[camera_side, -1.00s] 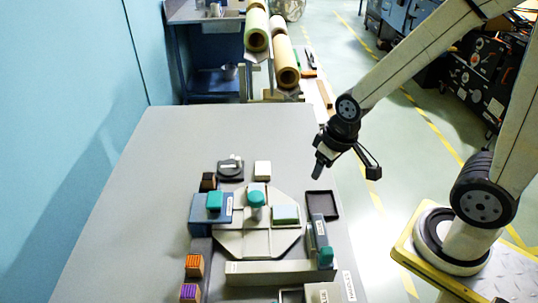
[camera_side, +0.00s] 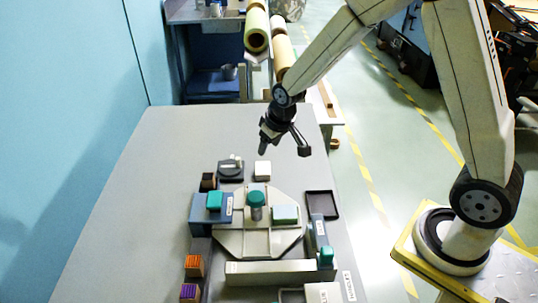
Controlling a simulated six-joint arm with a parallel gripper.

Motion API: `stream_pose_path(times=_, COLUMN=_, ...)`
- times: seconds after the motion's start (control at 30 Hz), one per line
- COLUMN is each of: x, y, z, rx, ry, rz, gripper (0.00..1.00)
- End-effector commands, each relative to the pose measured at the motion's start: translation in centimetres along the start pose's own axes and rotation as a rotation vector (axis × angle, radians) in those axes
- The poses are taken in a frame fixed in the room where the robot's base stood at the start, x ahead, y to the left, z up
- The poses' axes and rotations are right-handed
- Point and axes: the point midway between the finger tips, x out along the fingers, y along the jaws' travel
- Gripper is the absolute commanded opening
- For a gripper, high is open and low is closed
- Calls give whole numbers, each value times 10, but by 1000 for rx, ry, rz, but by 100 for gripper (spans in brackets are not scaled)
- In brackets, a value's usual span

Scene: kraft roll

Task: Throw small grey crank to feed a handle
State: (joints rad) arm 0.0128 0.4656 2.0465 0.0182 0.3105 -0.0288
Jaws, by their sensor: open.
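A small dark unit with a pale grey lever-like piece on top (camera_side: 231,168) stands at the back of the fixture; it looks like the crank, but it is small in view. My gripper (camera_side: 262,151) is above the table, apart from the fixture, up and to the right of this unit, pointing down. It holds nothing that I can see; the gap between its fingers is hard to make out. Teal pieces that may be handles are a block on the blue unit (camera_side: 214,201), a knob on a grey post (camera_side: 256,199) and a block at the right (camera_side: 326,257).
A pale octagonal plate (camera_side: 235,240) carries several parts. A white block (camera_side: 262,170) stands beside the dark unit, below my gripper. A black tray (camera_side: 322,204) is at the right. Orange (camera_side: 194,264) and purple (camera_side: 189,291) blocks line the left. The table's left side is clear.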

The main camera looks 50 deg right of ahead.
Motion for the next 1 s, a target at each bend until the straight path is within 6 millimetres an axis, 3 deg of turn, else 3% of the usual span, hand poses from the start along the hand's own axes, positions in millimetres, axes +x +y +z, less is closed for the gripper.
stream_pose_path(times=0.3, x=64, y=4, z=-58, rx=-1, ry=43, rz=1, gripper=62)
stream_pose_path(times=0.5, x=94, y=7, z=-79, rx=0, ry=65, rz=2, gripper=62)
stream_pose_path(times=1.0, x=107, y=7, z=-86, rx=0, ry=74, rz=2, gripper=62)
